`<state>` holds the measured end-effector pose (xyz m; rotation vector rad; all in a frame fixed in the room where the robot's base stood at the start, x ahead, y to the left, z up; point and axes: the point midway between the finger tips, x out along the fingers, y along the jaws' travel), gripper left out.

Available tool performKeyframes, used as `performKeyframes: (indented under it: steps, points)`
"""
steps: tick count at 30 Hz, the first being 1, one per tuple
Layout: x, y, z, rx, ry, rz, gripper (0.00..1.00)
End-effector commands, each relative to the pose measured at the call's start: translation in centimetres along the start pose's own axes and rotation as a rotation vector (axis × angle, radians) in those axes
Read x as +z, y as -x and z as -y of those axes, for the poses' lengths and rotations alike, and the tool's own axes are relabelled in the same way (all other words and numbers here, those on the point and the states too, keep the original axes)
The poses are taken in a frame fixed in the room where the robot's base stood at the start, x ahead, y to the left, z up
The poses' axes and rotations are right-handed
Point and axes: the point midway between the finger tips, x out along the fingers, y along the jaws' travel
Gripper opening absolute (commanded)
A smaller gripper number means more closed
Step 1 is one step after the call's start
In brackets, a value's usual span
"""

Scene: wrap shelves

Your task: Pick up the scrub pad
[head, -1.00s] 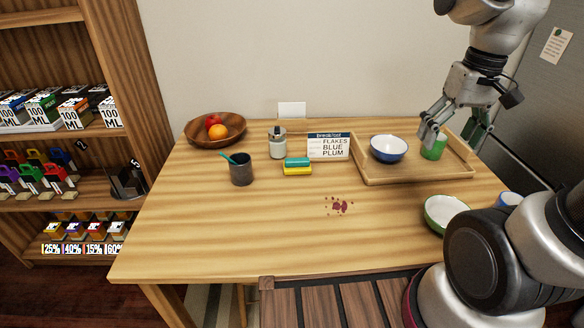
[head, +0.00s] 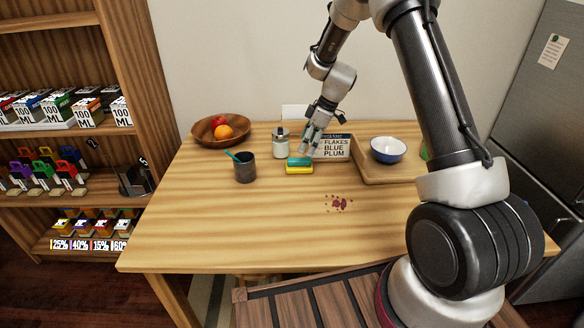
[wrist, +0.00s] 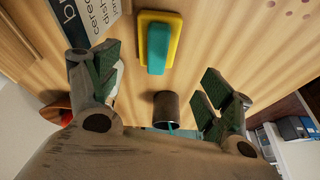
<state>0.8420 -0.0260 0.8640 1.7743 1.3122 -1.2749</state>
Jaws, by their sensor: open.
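The scrub pad (head: 299,165) is a yellow block with a teal top, lying on the wooden table left of the menu card. It also shows in the wrist view (wrist: 159,46), at the top, beyond my fingers. My gripper (head: 306,144) is above and just behind the pad in the head view. In the wrist view my gripper (wrist: 155,90) has its fingers spread wide with nothing between them; the pad is apart from them.
The menu card (head: 332,147) stands close right of the pad. A dark cup (head: 245,170) with a teal stick and a glass jar (head: 281,146) stand to its left. A wooden tray (head: 385,174) with a blue bowl (head: 388,148) is farther right. Red stains (head: 340,203) mark the clear front table.

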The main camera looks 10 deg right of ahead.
Motion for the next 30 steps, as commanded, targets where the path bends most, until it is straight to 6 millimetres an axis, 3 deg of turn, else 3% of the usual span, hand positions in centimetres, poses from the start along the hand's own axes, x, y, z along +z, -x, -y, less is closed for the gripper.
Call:
performKeyframes:
  steps: [7, 17, 24, 30]
  points:
    - [-0.1, -0.5, -0.1, 0.009, 0.193, -0.004, 0.8]
    - [0.1, -3.9, -0.3, 0.008, 0.197, -0.003, 0.8]
    - [0.2, -7.5, -0.4, 0.007, 0.197, -0.003, 0.8]
    - [0.2, -7.9, -0.5, 0.009, 0.196, -0.004, 0.8]
